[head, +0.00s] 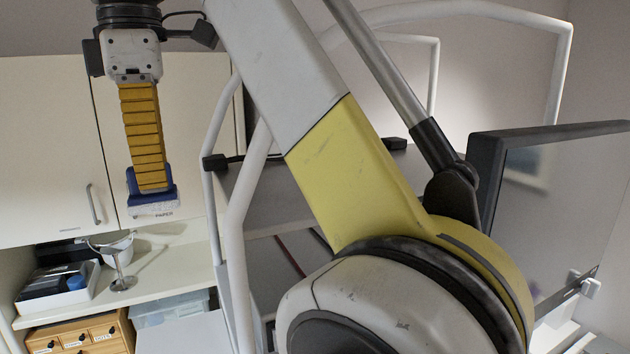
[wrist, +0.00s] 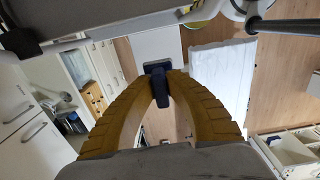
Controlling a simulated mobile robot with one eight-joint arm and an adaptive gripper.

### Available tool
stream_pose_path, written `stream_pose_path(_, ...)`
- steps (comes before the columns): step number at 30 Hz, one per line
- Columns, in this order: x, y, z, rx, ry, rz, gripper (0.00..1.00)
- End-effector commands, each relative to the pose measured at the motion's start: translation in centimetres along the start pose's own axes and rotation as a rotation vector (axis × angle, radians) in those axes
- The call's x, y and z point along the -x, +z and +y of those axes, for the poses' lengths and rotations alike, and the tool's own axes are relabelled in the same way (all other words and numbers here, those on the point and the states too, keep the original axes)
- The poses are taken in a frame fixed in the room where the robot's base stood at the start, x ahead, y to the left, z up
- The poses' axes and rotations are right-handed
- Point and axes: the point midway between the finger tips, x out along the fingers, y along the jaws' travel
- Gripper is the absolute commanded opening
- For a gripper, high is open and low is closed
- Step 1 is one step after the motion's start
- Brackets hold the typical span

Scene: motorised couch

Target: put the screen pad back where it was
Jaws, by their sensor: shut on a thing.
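My gripper (head: 152,185) points downward at the upper left of the head view, its ribbed yellow fingers shut on the screen pad (head: 152,199). The pad is a small dark blue block with a pale underside, held in the air in front of the cream cabinet doors. In the wrist view, the yellow fingertips (wrist: 161,92) close around the dark blue pad (wrist: 160,87). The fingers hide part of the pad. A large dark-framed screen panel (head: 563,185) stands at the right of the head view.
Cream cabinets (head: 45,145) hang behind the gripper. Below is a counter (head: 175,270) with a white bowl (head: 112,246), a metal stand and a tray (head: 58,297) of items. Wooden drawers (head: 80,335) sit lower left. White tubular rails (head: 243,200) stand right of the gripper.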

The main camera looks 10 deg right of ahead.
Motion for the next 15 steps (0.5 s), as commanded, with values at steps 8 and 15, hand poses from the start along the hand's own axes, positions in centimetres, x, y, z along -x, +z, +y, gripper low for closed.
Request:
stream_pose_path(8, 1.23, 0.28, -1.20, 0.006, -0.010, 0.009, 0.00)
stream_pose_path(15, 1.16, 0.76, -1.16, 0.004, -0.009, 0.009, 0.00)
